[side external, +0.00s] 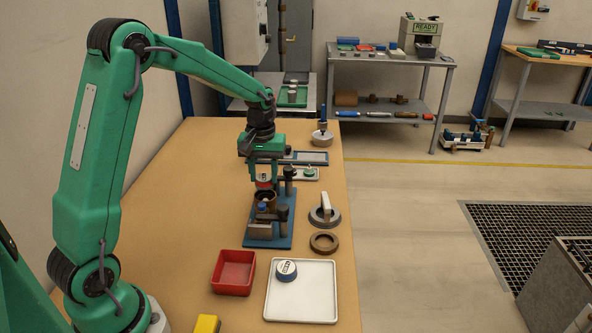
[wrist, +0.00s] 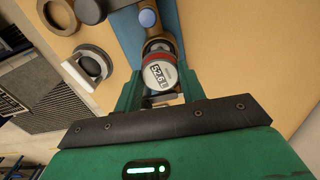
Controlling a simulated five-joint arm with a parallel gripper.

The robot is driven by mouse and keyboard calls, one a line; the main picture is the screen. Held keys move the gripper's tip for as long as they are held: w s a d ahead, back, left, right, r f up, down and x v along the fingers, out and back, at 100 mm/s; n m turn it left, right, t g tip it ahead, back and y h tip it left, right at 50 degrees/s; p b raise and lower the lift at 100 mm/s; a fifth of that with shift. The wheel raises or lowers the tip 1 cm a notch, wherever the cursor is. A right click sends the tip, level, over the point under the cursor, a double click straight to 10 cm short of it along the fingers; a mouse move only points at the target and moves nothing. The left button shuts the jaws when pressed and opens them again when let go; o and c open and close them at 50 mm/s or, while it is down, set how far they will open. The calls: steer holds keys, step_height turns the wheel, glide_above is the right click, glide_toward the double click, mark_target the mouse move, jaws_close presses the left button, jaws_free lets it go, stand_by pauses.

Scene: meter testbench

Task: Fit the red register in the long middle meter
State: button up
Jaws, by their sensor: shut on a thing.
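The red register (side external: 264,184) is a short round piece with a red rim; in the wrist view its white face (wrist: 160,75) reads about 52.6. My gripper (side external: 265,180) is shut on it, with one green finger on each side. It is held above a bronze meter body (side external: 266,200) on the blue base plate (side external: 262,241). In the wrist view the bronze body (wrist: 157,46) shows just beyond the register, with a blue cap (wrist: 147,18) farther along. The register hides part of the meter, so I cannot tell whether they touch.
Dark posts (side external: 282,212) stand close beside the meter. A red bin (side external: 233,272) and a white tray (side external: 303,306) holding a blue-rimmed register (side external: 286,270) are in front.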

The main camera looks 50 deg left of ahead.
steer(key=shift+f, duration=1.9)
stand_by(2.5)
steer(key=o, duration=1.3)
steer(key=shift+r, duration=0.1)
steer(key=shift+r, duration=3.45)
steer(key=shift+r, duration=0.1)
